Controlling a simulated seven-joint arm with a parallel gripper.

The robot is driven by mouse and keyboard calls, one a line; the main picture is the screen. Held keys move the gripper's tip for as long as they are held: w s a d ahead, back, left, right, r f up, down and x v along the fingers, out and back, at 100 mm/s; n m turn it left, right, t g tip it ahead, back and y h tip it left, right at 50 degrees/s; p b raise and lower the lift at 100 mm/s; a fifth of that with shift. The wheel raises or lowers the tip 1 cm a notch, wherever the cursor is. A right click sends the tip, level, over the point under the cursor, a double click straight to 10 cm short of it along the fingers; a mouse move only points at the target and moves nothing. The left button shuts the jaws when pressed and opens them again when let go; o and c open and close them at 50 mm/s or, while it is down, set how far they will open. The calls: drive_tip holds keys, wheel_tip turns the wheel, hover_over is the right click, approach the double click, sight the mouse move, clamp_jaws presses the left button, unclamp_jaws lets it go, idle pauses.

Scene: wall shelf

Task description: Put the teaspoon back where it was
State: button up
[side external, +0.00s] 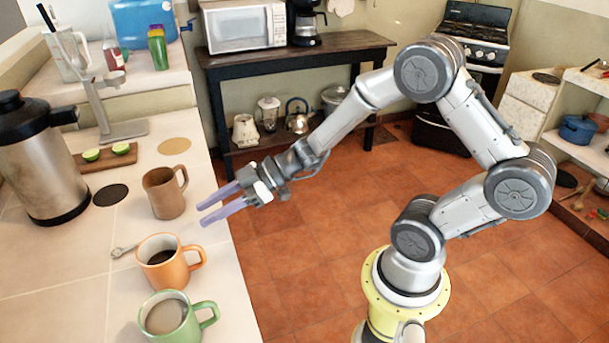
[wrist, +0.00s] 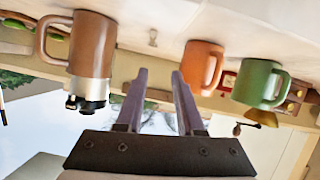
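A small metal teaspoon (side external: 121,251) lies on the pale counter (side external: 60,270), just left of the orange mug (side external: 164,262). Part of it is close to or behind the mug's rim. A small shape in the wrist view (wrist: 153,37) may be the teaspoon, but it is too small to be sure. The orange mug holds dark liquid and also shows in the wrist view (wrist: 203,65). My gripper (side external: 204,207) is open and empty over the counter's right edge, beside the brown mug (side external: 163,197) and apart from the spoon. Its two lilac fingers (wrist: 160,74) are spread in the wrist view.
A green mug (side external: 170,318) with milky liquid stands in front of the orange mug. Behind are a steel flask (side external: 38,165), a cutting board (side external: 105,160) with lime halves, two round coasters (side external: 110,195) (side external: 174,146) and a metal stand (side external: 124,131). The counter's front left is clear.

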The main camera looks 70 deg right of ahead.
drive_tip(key=s+a+r+m+g+h, duration=0.25)
drive_tip(key=s+r+g, duration=0.45)
drive_tip(key=s, duration=0.6)
drive_tip(key=s+d+r+m+t+h, duration=0.2)
drive_tip(key=s+d+r+m+h, duration=0.2)
drive_tip(key=s+d+m+h, duration=0.2)
drive_tip(key=s+d+m, duration=0.2)
drive_tip(key=s+d, duration=0.1)
drive_tip(key=d, duration=0.1)
drive_tip(key=shift+t+h, duration=0.35)
drive_tip(key=shift+t, duration=0.05)
drive_tip(key=shift+s+r, duration=0.1)
